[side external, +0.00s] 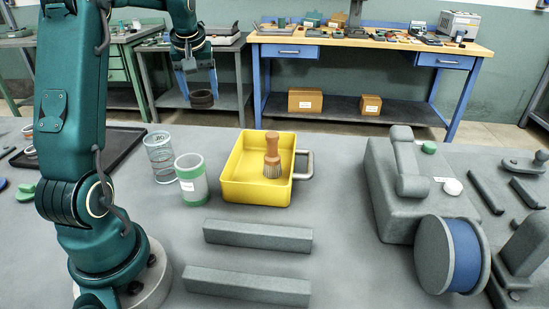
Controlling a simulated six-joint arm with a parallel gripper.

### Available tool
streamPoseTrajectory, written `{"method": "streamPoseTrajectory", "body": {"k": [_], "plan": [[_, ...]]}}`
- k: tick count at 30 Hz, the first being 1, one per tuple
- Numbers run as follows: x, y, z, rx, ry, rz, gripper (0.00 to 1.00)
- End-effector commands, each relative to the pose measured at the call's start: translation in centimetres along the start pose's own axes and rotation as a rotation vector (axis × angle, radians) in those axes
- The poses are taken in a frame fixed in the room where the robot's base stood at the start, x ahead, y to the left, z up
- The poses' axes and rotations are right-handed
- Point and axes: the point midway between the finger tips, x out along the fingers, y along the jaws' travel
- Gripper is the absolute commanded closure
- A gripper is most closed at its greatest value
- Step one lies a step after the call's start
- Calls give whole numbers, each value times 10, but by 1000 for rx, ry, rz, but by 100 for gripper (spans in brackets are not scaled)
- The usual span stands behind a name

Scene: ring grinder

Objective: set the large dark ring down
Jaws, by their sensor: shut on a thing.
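The large dark ring (202,99) is at the upper left of the side external view, beyond the jars. My gripper (199,91) points down and is shut on it, with a finger at each side. The ring appears held in the air, against the background of the rear benches. Its height above the grey table (350,270) is hard to judge from this one view.
A dark tray (122,143) lies at the left, partly hidden by my arm. A clear jar (159,158), a green-banded jar (191,181) and a yellow bin (235,185) with a brush (271,157) stand mid-table. Two grey bars (257,236) lie in front; a grey grinder (400,205) stands right.

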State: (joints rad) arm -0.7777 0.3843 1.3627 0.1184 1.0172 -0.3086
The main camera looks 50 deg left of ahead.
Motion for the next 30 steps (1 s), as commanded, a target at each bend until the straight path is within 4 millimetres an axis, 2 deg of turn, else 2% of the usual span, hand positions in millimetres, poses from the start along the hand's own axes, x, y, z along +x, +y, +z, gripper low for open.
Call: {"method": "streamPoseTrajectory", "body": {"k": [3,8,14,17,20,24,30], "plan": [[-13,1,-6,2,4,2,97],[-16,30,12,141,0,60,97],[-27,73,39,356,0,150,97],[-35,99,60,504,1,211,97],[-47,129,91,692,0,290,97],[-70,169,146,1005,0,421,97],[-100,199,215,1368,-1,571,97]]}}
